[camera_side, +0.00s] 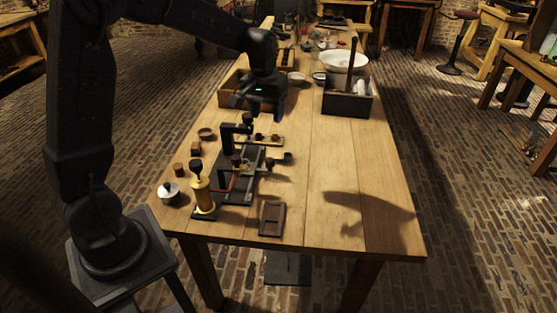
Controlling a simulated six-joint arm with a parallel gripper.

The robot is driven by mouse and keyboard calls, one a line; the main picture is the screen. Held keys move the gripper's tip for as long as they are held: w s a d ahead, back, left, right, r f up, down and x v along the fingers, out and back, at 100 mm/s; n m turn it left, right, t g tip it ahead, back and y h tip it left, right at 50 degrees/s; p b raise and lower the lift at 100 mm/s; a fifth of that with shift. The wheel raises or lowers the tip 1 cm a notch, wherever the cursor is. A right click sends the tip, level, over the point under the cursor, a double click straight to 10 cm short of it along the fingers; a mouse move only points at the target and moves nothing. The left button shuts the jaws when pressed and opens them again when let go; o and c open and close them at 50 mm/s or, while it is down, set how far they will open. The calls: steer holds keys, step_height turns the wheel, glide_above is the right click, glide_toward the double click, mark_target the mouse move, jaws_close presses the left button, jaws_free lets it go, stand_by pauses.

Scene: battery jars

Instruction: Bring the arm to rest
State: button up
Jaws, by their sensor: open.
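My arm rises at the left and reaches over the wooden table (335,150). My gripper (248,117) hangs at its end, jaws open and pointing down, above the dark apparatus in the middle of the table. No object shows between the jaws, though the fingers are small and dark here. I cannot tell how much height separates them from the apparatus below.
Under and in front of my gripper stand a dark-based apparatus (240,188) and a brass cylinder (202,193). A small dark tray (272,218) lies nearer. A wooden crate (229,89) and a dark box (348,105) stand behind. The table's right front is clear.

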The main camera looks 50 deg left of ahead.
steer(key=s+d+r+m+t, duration=0.2)
steer(key=s+d+r, duration=0.2)
steer(key=s, duration=0.7)
steer(key=s+d+r+m+t, duration=0.2)
steer(key=s+d, duration=0.5)
steer(key=s, duration=0.4)
step_height(320, 180, up, 2)
steer(key=shift+s+d+r+m+t, duration=0.15)
steer(key=shift+d+m+t, duration=0.2)
steer(key=shift+m, duration=0.45)
